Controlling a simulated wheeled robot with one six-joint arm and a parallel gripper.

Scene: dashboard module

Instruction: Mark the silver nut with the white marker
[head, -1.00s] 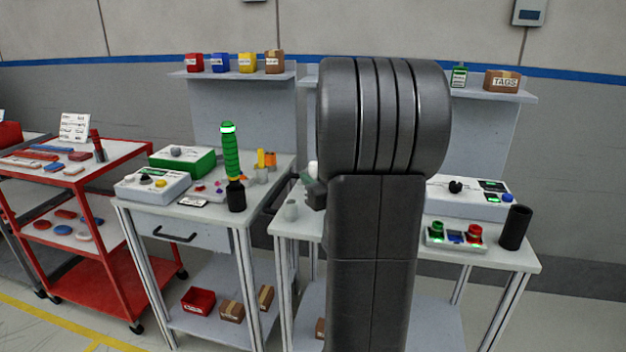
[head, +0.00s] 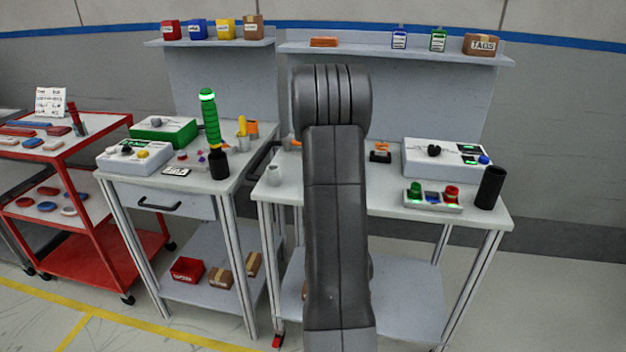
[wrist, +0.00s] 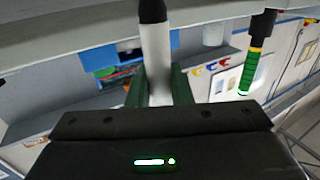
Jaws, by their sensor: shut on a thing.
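The white marker (wrist: 156,62) stands between the green fingers of my gripper (wrist: 163,88) in the wrist view. Its black end points up in that picture, toward the grey table surface (wrist: 80,38). My gripper is shut on it. In the head view my own dark arm fills the middle and hides the gripper and the marker. I cannot make out the silver nut in either view; part of the right-hand bench (head: 400,197) is hidden behind my arm.
On the right-hand bench are a grey cup (head: 273,176), a small dark block (head: 380,157), a white control box (head: 440,160), a button panel (head: 432,197) and a black cylinder (head: 490,188). A green-lit stack light (head: 211,125) stands on the left bench (head: 160,188).

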